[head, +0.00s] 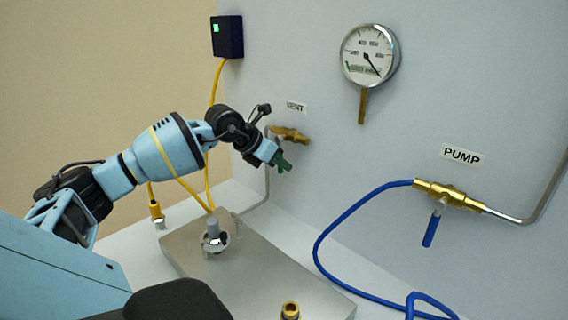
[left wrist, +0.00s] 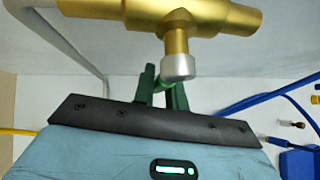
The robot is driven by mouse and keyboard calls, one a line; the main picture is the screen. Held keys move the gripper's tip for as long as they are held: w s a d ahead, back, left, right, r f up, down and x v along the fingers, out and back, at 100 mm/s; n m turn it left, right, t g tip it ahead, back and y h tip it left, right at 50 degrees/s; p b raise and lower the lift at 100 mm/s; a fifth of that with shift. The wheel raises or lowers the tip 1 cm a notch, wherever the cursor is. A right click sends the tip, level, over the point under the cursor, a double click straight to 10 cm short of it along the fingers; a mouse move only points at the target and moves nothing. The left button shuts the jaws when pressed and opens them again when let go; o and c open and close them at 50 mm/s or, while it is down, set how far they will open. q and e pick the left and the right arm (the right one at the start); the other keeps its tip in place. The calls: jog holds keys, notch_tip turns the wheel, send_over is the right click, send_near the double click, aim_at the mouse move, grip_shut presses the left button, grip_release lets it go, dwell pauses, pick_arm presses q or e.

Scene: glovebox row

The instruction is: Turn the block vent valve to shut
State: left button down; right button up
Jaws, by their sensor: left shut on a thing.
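The brass vent valve (head: 290,133) is on the grey wall panel under the VENT label (head: 296,106). In the left wrist view the valve body (left wrist: 190,14) crosses the top, with a short stem and silver cap pointing down. My left gripper (head: 281,162) is just below the valve. In the left wrist view its dark green fingers (left wrist: 162,92) are shut on the valve's green handle (left wrist: 164,84), of which only a little shows between them. The handle's exact angle is hard to tell. My right gripper is out of view.
A round gauge (head: 369,55) is right of the vent valve. The pump valve (head: 447,194) has a blue lever (head: 431,230) hanging down and a blue hose (head: 328,232). A metal plate (head: 262,272) lies below. A black box (head: 227,37) with a yellow cable is upper left.

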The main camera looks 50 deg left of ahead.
pick_arm(q)
jog(key=shift+a+y, duration=0.25)
jog(key=shift+y, duration=0.25)
jog(key=c, duration=1.4)
grip_release()
jog(key=shift+c, duration=0.2)
jog(key=shift+s, duration=0.15)
jog(key=v, duration=0.7)
jog(key=shift+s+r+b, duration=0.2)
jog(key=shift+r+b, duration=0.1)
jog(key=shift+b, duration=0.15)
jog(key=shift+a, duration=0.1)
